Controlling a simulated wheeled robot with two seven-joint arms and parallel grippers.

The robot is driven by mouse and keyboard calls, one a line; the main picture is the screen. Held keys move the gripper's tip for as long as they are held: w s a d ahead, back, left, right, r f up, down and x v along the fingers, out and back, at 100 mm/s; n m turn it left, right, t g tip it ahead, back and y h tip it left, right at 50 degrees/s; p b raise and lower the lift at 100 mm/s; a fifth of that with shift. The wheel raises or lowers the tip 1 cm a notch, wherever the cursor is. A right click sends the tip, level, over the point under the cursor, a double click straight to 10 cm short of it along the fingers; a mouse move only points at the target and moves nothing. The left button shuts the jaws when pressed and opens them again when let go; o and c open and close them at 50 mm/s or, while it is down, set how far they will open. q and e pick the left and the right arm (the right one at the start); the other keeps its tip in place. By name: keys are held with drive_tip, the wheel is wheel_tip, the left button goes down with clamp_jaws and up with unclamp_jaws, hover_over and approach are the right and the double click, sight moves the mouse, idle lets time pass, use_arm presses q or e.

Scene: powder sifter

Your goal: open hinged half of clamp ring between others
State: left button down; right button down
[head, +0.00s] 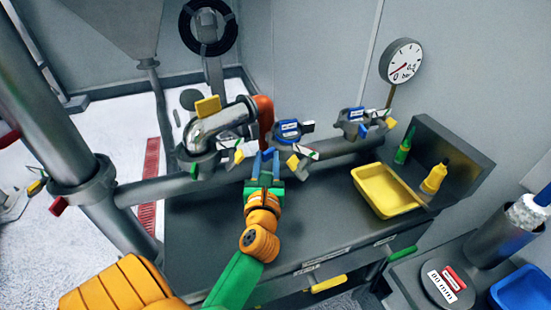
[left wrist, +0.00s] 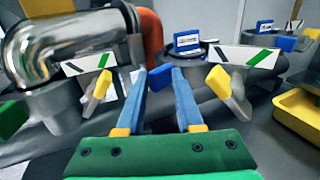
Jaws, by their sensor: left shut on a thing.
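Three clamp rings sit in a row on the horizontal pipe: the left one (head: 200,160) under the chrome elbow, the middle one (head: 289,140) and the right one (head: 364,122). The middle ring shows in the left wrist view with a white striped plate (left wrist: 245,56) and a yellow lever (left wrist: 219,82). My left gripper (head: 265,157) reaches in at the left side of the middle ring. Its blue fingertips (left wrist: 160,76) are slightly apart, shut on what seems to be the hinged half, though the contact is hard to see. My right gripper is not in view.
The chrome elbow (head: 222,122) and an orange pipe piece (head: 264,112) stand close to the left of my fingertips. A yellow tray (head: 389,191) and bottles (head: 434,178) are on the bench at right. The bench top (head: 325,215) before the rings is clear.

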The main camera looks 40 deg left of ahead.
use_arm(q)
drive_tip(key=shift+s+a+r+y, duration=0.1)
drive_tip(key=shift+a+r+y, duration=0.2)
drive_tip(key=shift+r, duration=0.4)
drive_tip(key=c, duration=0.9)
unclamp_jaws()
drive_tip(key=shift+s+a, duration=0.1)
drive_tip(key=shift+a, duration=0.1)
drive_tip(key=shift+f, duration=0.15)
